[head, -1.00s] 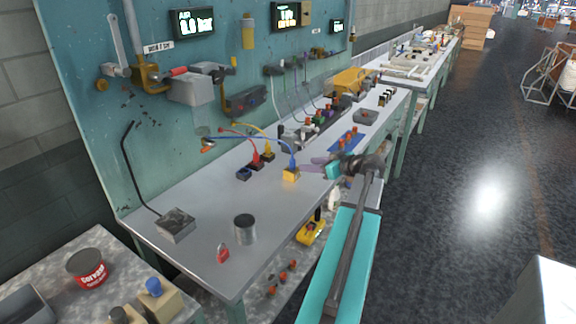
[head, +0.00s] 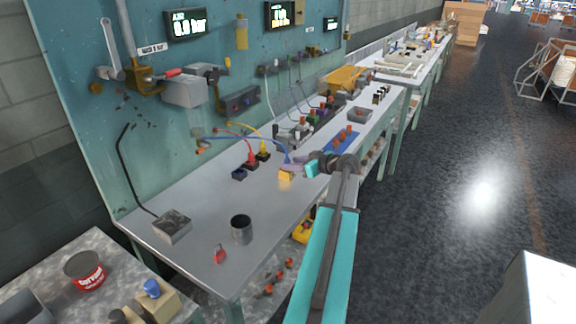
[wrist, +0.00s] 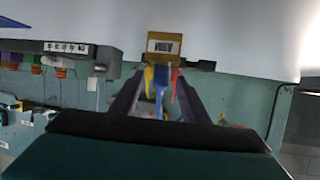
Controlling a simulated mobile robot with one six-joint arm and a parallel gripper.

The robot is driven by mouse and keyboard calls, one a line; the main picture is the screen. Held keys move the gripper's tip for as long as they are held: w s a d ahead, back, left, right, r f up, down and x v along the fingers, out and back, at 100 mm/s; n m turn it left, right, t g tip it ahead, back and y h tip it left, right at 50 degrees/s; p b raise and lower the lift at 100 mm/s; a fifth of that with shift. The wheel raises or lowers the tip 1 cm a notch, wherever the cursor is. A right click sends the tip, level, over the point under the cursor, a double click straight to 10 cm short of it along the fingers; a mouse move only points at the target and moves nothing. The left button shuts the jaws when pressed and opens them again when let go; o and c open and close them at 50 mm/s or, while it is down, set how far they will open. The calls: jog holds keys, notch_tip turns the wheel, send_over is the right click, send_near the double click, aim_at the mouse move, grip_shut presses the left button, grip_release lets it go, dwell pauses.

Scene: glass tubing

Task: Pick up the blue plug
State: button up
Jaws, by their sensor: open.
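The blue plug (head: 287,159) stands on a yellow block (head: 285,175) on the long bench, with a blue cable running left from it. In the wrist view the blue plug (wrist: 159,77) shows between my two open fingers, in front of the labelled yellow block (wrist: 164,44). My gripper (head: 290,167) reaches in from the right, close to the plug, and its fingers partly cover it in the head view. It also shows in the wrist view (wrist: 161,84). I cannot tell whether a finger touches the plug.
A red plug (head: 251,159) and a yellow plug (head: 262,150) stand in dark sockets behind to the left, beside an empty-looking dark blue socket (head: 239,174). A blue mat (head: 341,141) with red pieces lies to the right.

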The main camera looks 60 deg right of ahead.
jog(key=shift+x, duration=1)
jog(key=shift+w, duration=0.15)
jog(key=shift+w+d+f+p, duration=0.1)
jog(key=shift+w+p, duration=0.5)
jog(key=shift+p, duration=0.05)
jog(key=p+x, duration=0.1)
jog(key=x, duration=0.1)
jog(key=shift+w+d, duration=0.1)
jog(key=shift+w, duration=0.3)
jog(key=shift+w+f, duration=0.35)
jog(key=shift+w, duration=0.05)
grip_shut()
jog(key=shift+r, duration=0.2)
